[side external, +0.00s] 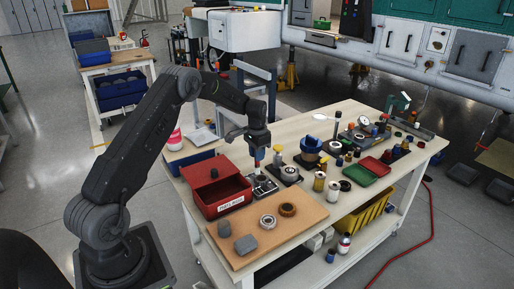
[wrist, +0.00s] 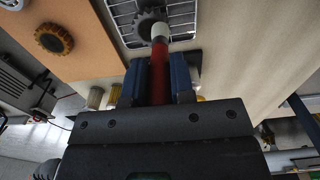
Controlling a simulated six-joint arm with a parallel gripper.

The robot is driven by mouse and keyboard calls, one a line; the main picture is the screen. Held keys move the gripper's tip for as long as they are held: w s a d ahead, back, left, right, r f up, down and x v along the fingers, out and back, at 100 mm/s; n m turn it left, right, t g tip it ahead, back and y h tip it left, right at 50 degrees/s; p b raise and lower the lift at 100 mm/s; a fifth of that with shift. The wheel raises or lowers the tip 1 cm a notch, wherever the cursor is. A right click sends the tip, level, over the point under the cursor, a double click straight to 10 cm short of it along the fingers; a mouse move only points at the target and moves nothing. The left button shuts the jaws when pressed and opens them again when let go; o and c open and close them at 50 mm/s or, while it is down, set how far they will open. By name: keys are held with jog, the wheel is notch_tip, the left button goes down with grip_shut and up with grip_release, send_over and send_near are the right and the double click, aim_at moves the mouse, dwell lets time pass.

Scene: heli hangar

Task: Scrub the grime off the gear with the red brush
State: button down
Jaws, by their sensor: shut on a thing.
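My gripper (wrist: 160,80) is shut on the red brush (wrist: 159,66), with its blue fingers on either side of the handle. The brush's pale tip (wrist: 160,31) is at the edge of a dark toothed gear (wrist: 146,22) in the wrist view; whether they touch I cannot tell. The gear lies on a wire rack tray (wrist: 185,12). In the side view my gripper (side external: 257,152) points down above the tray (side external: 264,186); the brush is small there. A second, brown gear (side external: 288,210) lies on the tan board, also in the wrist view (wrist: 53,39). Grime is too small to tell.
A red box (side external: 222,195) stands left of the tray. A tan board (side external: 255,249) in front holds a metal ring (side external: 267,221) and grey blocks (side external: 245,244). Several jars, a green bin (side external: 358,175) and a red bin (side external: 375,166) crowd the right side.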

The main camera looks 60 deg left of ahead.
jog(key=shift+f, duration=0.6)
jog(key=shift+d+f, duration=0.35)
jog(key=shift+d, duration=1.15)
jog(key=shift+a, duration=1.6)
jog(key=shift+w+d, duration=0.1)
jog(key=shift+w, duration=0.75)
jog(key=shift+w+d, duration=0.1)
jog(key=shift+d, duration=1.45)
jog(key=shift+a, duration=1.25)
jog(key=shift+s+a, duration=0.3)
jog(key=shift+s, duration=0.25)
jog(key=shift+d, duration=1.5)
jog(key=shift+d+r, duration=0.1)
jog(key=shift+r, duration=0.15)
notch_tip(320, 180, up, 8)
jog(key=shift+f, duration=0.15)
